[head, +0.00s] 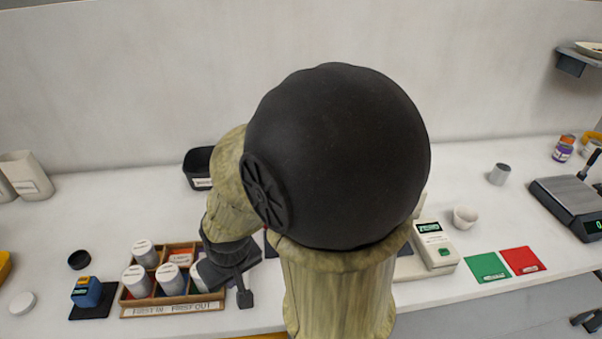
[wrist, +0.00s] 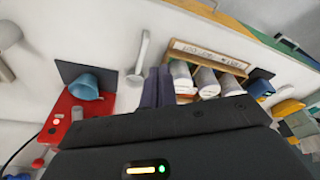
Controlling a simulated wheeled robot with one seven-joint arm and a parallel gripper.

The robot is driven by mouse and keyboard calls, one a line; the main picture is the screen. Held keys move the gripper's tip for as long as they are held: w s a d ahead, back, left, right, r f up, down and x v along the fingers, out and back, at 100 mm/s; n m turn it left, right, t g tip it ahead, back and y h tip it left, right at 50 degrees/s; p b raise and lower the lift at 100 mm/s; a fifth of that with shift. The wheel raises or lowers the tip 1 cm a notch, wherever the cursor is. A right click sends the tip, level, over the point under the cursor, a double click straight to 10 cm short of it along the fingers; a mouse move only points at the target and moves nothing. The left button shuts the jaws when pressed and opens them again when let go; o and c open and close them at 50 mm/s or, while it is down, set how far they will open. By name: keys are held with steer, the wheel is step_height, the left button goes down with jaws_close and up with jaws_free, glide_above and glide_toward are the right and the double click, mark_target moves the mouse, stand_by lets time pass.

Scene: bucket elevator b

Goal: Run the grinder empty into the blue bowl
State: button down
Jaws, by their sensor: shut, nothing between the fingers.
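The blue bowl (wrist: 85,87) shows in the wrist view at left, at a red machine (wrist: 72,112) with a red knob and a white button; this looks like the grinder. I cannot tell whether the bowl stands on its red base or just touches it, and I cannot see inside the bowl. My arm hides both in the head view. My gripper (wrist: 157,86) is shut and empty, to the right of the bowl and apart from it. In the head view my gripper (head: 244,297) is by the right end of the wooden rack.
The wooden rack (head: 172,308) holds several white-lidded canisters. A white-handled tool (wrist: 140,60) lies near my fingers. At right are a white device (head: 433,247), green and red mats and a scale (head: 568,196).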

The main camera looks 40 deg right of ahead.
steer(key=w+d+f+m+t+h+b, duration=0.1)
steer(key=w+d+m+t+h+b, duration=0.15)
steer(key=w+m, duration=0.4)
steer(key=w+d+f+m+t+h+b, duration=0.1)
steer(key=w+d+f+m+t+h, duration=0.2)
steer(key=w, duration=0.7)
steer(key=s+d+r+m+g+h, duration=0.2)
steer(key=s+d+r+m+h, duration=0.1)
steer(key=h, duration=0.4)
steer(key=s+d+r+m+g+h+b, duration=0.1)
steer(key=s+d+r+m+h, duration=0.2)
steer(key=d+h, duration=0.3)
steer(key=shift+s+d+m+g+h+b, duration=0.3)
steer(key=shift+d+m+g+h, duration=0.05)
steer(key=shift+m, duration=0.5)
steer(key=shift+d, duration=0.1)
steer(key=p+x, duration=0.3)
steer(key=x, duration=1.1)
steer(key=shift+p, duration=0.35)
